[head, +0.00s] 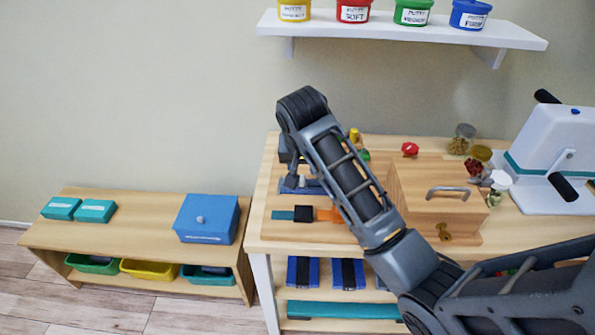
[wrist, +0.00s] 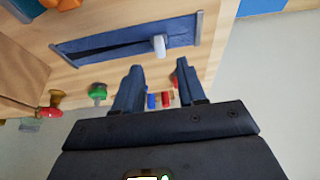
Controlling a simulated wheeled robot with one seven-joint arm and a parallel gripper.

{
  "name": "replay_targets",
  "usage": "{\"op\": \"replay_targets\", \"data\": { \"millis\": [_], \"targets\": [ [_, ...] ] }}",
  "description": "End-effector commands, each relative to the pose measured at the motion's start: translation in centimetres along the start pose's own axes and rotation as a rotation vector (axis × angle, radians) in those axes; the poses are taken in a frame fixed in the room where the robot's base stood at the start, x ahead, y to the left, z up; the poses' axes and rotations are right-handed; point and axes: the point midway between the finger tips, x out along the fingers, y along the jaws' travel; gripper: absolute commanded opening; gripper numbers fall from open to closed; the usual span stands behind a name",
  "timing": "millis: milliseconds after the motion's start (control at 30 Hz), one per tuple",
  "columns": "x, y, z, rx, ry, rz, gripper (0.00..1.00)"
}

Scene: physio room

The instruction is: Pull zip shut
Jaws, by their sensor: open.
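The zip panel is a blue fabric strip (wrist: 120,34) fixed to a wooden board, held at both ends by grey bars. A dark gap runs along it to the left of a pale pull tab (wrist: 158,45) in the wrist view. My gripper (wrist: 158,68) is open and empty, its two dark fingers either side of the tab's line and just short of it. In the head view the blue panel (head: 291,189) lies on the table's left part, partly hidden by my arm, and my fingertips cannot be made out clearly.
On the same table (head: 262,228) are a wooden box with a handle (head: 448,191), a red knob (head: 410,149), jars (head: 462,138) and a white device (head: 552,150). A low bench (head: 130,222) with a blue box (head: 206,218) stands left. A shelf (head: 405,30) with tubs hangs above.

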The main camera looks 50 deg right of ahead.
Motion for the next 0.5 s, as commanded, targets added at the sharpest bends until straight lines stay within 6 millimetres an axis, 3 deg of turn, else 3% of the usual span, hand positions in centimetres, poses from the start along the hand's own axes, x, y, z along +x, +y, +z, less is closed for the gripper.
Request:
{"op": "replay_targets", "data": {
  "millis": [300,500],
  "targets": [
    [4.5,0.0,0.0,0.0,-0.001,0.002,0.4],
    [5.6,0.0,0.1,-0.001,0.0,0.0,0.4]
  ]
}}
